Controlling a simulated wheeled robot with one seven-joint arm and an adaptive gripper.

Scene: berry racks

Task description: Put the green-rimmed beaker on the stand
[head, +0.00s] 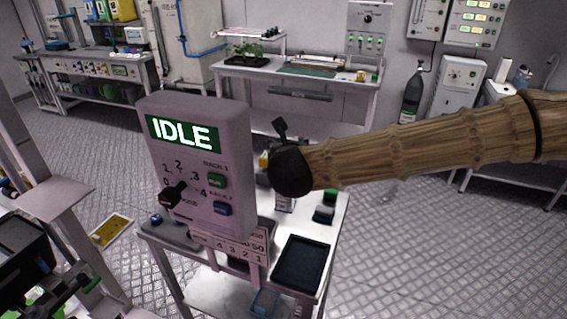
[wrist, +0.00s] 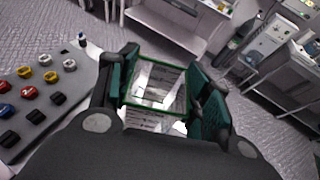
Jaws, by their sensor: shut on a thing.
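The green-rimmed beaker (wrist: 155,106) is clear and squarish at its rim in the wrist view, with light grey printed surfaces showing through it. My gripper (wrist: 160,78) is shut on it, with green-padded fingers at its left and right sides. In the head view my dark gripper (head: 290,170) is over the back of the small white table, right of the grey control box. The beaker is mostly hidden there behind my gripper. I cannot tell which thing is the stand.
The control box (head: 198,165) reads IDLE and stands close to my gripper's left. A dark tray (head: 302,262) lies on the table's front right. A grey block with coloured caps (wrist: 40,95) is at left in the wrist view. A workbench (head: 300,76) stands behind.

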